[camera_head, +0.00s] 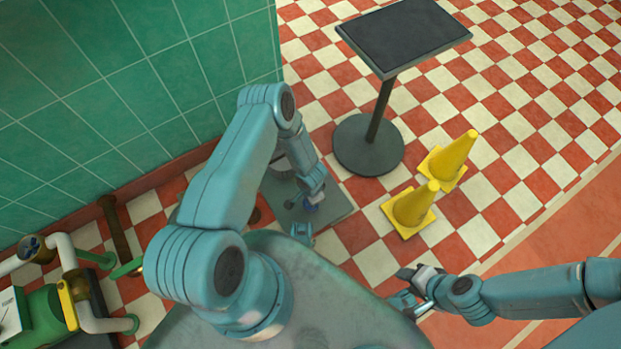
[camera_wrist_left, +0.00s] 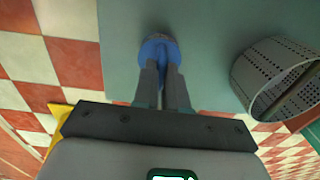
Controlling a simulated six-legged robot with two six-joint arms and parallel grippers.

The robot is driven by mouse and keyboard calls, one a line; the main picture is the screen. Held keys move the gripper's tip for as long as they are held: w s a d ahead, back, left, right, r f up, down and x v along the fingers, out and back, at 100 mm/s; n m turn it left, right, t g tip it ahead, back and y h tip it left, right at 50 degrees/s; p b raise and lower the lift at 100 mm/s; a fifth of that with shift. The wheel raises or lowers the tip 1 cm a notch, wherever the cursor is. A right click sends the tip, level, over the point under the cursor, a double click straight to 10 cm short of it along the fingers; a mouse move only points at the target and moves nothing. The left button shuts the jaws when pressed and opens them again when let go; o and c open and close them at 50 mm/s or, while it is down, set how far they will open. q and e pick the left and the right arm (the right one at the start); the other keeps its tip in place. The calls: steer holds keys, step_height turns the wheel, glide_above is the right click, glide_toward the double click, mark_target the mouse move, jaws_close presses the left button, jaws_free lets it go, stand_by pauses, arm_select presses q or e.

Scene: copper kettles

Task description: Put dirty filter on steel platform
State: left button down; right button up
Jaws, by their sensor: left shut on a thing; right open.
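My left gripper (camera_head: 309,198) reaches down over a grey steel platform (camera_head: 336,208) low by the wall. In the left wrist view its fingers (camera_wrist_left: 161,85) are shut on a small blue round thing (camera_wrist_left: 158,48). That thing is close over or touching the platform (camera_wrist_left: 215,22); I cannot tell which. A perforated metal basket filter (camera_wrist_left: 262,75) with a bar across its mouth stands at the platform's right side in that view, apart from the fingers. My arm mostly hides it in the head view. My right gripper (camera_head: 408,290) is open and empty at the lower right.
A black-topped pedestal table (camera_head: 405,35) stands beyond the platform. Two yellow cones (camera_head: 412,208) stand to its right. A green tiled wall (camera_head: 110,90) bounds the left. Pipes and a green machine (camera_head: 45,312) fill the lower left. Checkered floor is open at upper right.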

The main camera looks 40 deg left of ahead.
arm_select(q)
steer(key=c, duration=1.2)
jaws_free()
step_height(320, 180, up, 12)
steer(key=p, duration=0.5)
steer(key=s+d+r+n+h, duration=0.1)
steer(key=s+d+r+n, duration=0.1)
steer(key=s+d+r, duration=0.1)
steer(key=s+d+r+n+h, duration=0.1)
steer(key=s+d+r+n, duration=0.1)
steer(key=d+r, duration=0.3)
steer(key=s+d+r+n+h, duration=0.2)
steer(key=s+d+r, duration=0.2)
steer(key=s+r, duration=0.1)
steer(key=shift+r, duration=0.2)
steer(key=shift+r, duration=0.1)
